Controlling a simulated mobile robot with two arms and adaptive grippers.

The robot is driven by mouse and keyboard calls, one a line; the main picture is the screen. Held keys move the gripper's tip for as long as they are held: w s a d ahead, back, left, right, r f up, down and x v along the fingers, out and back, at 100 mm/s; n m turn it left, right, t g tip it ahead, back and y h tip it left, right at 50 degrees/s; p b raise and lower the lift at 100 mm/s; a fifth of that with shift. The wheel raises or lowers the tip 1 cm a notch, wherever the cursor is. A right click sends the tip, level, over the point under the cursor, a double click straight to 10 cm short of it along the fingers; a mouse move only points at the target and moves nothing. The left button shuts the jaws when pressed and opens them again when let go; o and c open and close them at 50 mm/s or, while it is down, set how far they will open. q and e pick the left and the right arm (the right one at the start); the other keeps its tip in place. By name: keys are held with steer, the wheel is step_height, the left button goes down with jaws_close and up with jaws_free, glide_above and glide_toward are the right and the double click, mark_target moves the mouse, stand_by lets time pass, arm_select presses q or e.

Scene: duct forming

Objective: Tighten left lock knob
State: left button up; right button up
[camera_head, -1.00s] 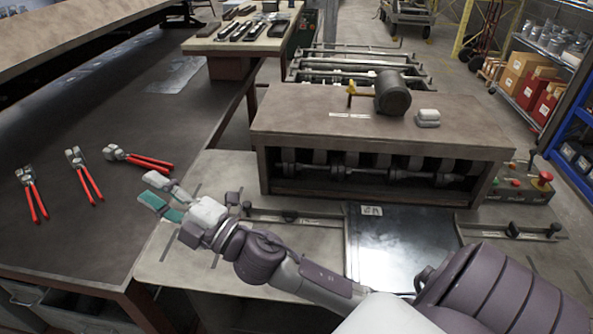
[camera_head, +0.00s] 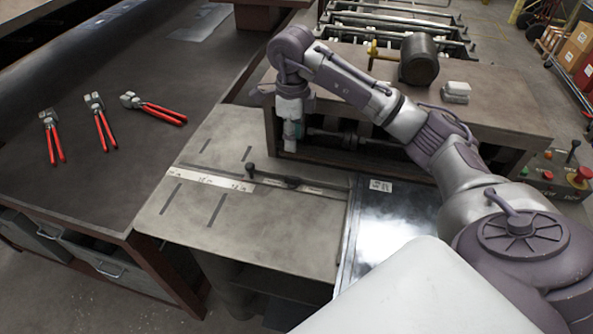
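The left lock knob (camera_head: 249,168) is a small black knob standing at the left end of the left guide bar (camera_head: 300,184), on the grey machine table. A pale ruler strip (camera_head: 210,179) runs left from it. My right gripper (camera_head: 290,146) points down in front of the machine's housing, above and right of the knob and apart from it. Its fingers look close together and seen edge-on, so their opening is unclear. I see nothing held in it. My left gripper is out of view.
A shiny metal sheet (camera_head: 390,238) lies right of the guide bar. The roller housing (camera_head: 480,112) stands behind, carrying a motor (camera_head: 419,60). Red-handled pliers (camera_head: 104,122) lie on the left bench. A control box (camera_head: 556,176) is at right. The table's left part is clear.

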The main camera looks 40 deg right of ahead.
mark_target(292, 177)
steer(key=f+p, duration=0.3)
steer(key=f, duration=0.9)
steer(key=shift+a, duration=0.2)
steer(key=shift+f+p, duration=0.3)
steer(key=shift+f, duration=0.3)
jaws_close()
